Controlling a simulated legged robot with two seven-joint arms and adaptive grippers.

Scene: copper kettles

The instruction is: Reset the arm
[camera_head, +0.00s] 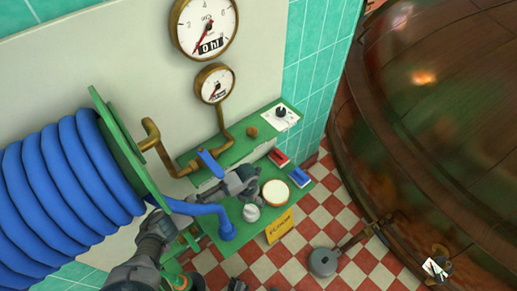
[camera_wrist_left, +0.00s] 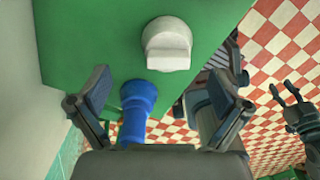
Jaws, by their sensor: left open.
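My left gripper (camera_head: 246,184) is over the green shelf (camera_head: 222,246) in the head view. Its arm comes in from the lower left, partly behind the blue pipe (camera_head: 196,208). In the left wrist view its two fingers (camera_wrist_left: 160,92) are spread wide, with nothing held. A blue pipe end (camera_wrist_left: 138,112) shows between them in the picture, and a white knob (camera_wrist_left: 167,44) lies beyond; contact cannot be told. A dark claw-like part (camera_wrist_left: 296,108), perhaps my right gripper, shows at the right edge of the wrist view; its state is unclear.
A large blue coil (camera_head: 62,190) fills the left. Brass gauges (camera_head: 204,26) and a brass pipe (camera_head: 152,134) are on the wall. A copper kettle (camera_head: 440,120) stands right, above checkered floor (camera_head: 325,215).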

